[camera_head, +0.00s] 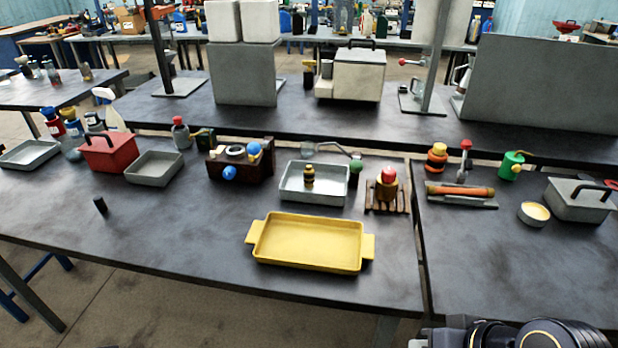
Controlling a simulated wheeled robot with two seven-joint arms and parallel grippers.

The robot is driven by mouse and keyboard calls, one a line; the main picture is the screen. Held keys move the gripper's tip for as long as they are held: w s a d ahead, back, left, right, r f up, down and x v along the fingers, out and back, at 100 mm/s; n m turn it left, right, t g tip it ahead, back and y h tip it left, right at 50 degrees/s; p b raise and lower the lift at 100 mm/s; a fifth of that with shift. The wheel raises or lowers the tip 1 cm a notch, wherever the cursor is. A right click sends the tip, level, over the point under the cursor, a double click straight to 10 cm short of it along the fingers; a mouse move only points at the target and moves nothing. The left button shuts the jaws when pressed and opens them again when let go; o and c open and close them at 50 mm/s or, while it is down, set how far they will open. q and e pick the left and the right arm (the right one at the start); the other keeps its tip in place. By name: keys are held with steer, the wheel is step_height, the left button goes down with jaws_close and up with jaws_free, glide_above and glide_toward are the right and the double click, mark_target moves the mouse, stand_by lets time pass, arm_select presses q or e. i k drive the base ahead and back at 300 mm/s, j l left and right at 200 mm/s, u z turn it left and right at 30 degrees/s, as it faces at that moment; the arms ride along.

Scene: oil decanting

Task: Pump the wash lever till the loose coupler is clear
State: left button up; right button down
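A small black coupler with a brass-yellow band (309,176) stands upright in a shallow grey tray (288,193). A thin metal arm (335,148) runs behind the tray, and a green ball on a dark post (355,166) stands at the tray's right end. This looks like the wash lever, but I cannot tell for certain. The coupler is too small to tell whether dirt is on it. Neither of my grippers shows; only dark parts of my own arm are at the bottom right edge.
A yellow tray (260,257) lies in front of the grey tray. A brass piece with a red top (388,184) stands on a wooden rack at right. A dark box with blue knobs (258,170) is at left. The table's front left is mostly clear.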

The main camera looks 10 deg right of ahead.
mark_target(357, 165)
steer(key=l+u, duration=0.15)
steer(key=u, duration=1.4)
steer(key=k+l, duration=0.6)
steer(key=l, duration=0.25)
steer(key=k+l, duration=0.3)
steer(key=l, duration=0.1)
